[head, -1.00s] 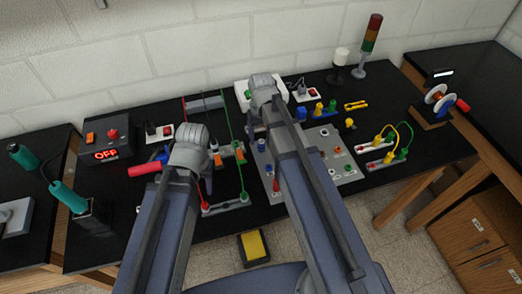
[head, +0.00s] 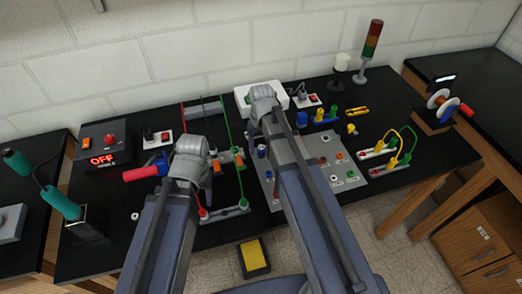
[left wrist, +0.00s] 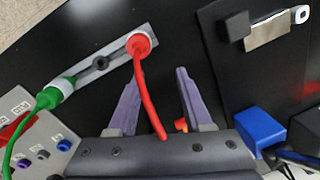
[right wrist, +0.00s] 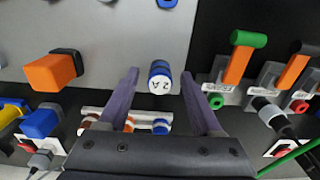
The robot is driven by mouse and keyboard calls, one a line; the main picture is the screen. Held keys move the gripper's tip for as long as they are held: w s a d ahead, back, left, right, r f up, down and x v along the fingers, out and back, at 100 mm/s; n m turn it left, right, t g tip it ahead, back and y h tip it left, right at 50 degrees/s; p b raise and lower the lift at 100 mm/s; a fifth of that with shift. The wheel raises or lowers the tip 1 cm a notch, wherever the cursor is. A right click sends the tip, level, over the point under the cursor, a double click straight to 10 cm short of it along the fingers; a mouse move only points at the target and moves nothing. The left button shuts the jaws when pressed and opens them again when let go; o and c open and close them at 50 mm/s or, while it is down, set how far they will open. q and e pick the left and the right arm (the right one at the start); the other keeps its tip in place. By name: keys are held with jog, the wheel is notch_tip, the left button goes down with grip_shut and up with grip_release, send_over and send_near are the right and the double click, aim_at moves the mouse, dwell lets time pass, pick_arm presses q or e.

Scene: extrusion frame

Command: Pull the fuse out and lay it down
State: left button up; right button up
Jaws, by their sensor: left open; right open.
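The fuse (right wrist: 162,76) is a short blue cylinder with a pale end marked 2A. In the right wrist view it shows between the fingertips, with a gap on both sides, over the grey panel (right wrist: 110,30). My right gripper (right wrist: 160,74) is open and empty; how far above the fuse it is I cannot tell. In the head view a blue cap by the panel's left edge (head: 262,151) looks like the fuse. My left gripper (left wrist: 157,74) is open and empty above the black bench, beside a red lead (left wrist: 144,85). Both gripper tips are mostly hidden by my arms in the head view.
An orange block (right wrist: 55,72) and orange levers (right wrist: 296,72) flank the right gripper. A grey bar with red and green plugs (left wrist: 98,62) lies near the left gripper. A red-handled tool (head: 141,173) and a control box reading OFF (head: 104,158) are left.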

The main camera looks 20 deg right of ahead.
aim_at(261, 147)
grip_shut()
dwell(0.6)
dwell(0.8)
pick_arm(q)
jog(key=shift+r, duration=0.1)
pick_arm(e)
jog(key=shift+r, duration=0.1)
pick_arm(q)
jog(key=shift+r+p, duration=2.95)
jog(key=shift+p, duration=0.05)
pick_arm(e)
jog(key=shift+r, duration=2.9)
